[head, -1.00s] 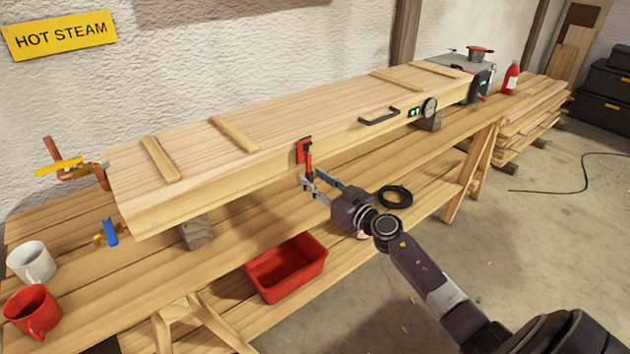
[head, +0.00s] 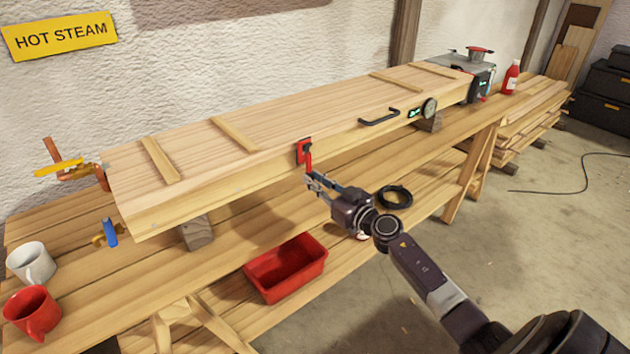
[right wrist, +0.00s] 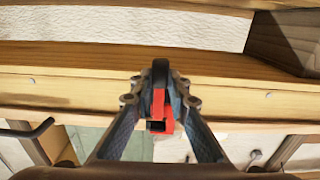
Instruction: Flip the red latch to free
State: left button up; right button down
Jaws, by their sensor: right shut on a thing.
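The red latch (head: 304,152) is on the front face of the long wooden steam box (head: 270,165), left of its black handle. Its lever hangs down. My right gripper (head: 311,180) is at the lower end of the lever, its fingers shut on it. In the right wrist view the red lever (right wrist: 160,103) sits between the fingertips (right wrist: 160,98), which hide part of it. My left gripper is not in view.
A black cable coil (head: 394,197) lies right of my gripper. A white mug (head: 32,262) and a red mug (head: 32,312) stand at the left. A black handle (head: 380,116) juts from the box front.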

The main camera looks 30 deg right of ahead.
jog(key=shift+d, duration=0.1)
jog(key=d+n, duration=0.1)
jog(key=n, duration=0.1)
jog(key=d+r+n, duration=0.1)
jog(key=n, duration=0.2)
jog(key=d+n+p, duration=0.1)
jog(key=n, duration=0.2)
jog(key=shift+w+d+r, duration=0.15)
jog(key=shift+d+r, duration=0.25)
jog(key=n, duration=0.2)
jog(key=d+r+n, duration=0.1)
jog(key=n, duration=0.1)
jog(key=shift+r, duration=0.2)
jog(key=shift+w+d+r+n, duration=0.1)
jog(key=shift+r+n, duration=0.2)
jog(key=shift+n, duration=0.35)
jog(key=shift+s+d+r+n, duration=0.15)
jog(key=shift+r+n, duration=0.15)
jog(key=shift+n, duration=0.4)
jog(key=shift+w+d+r+n, duration=0.15)
jog(key=shift+r+n, duration=0.15)
jog(key=shift+n, duration=0.35)
jog(key=c, duration=1.8)
grip_release()
jog(key=shift+c, duration=0.2)
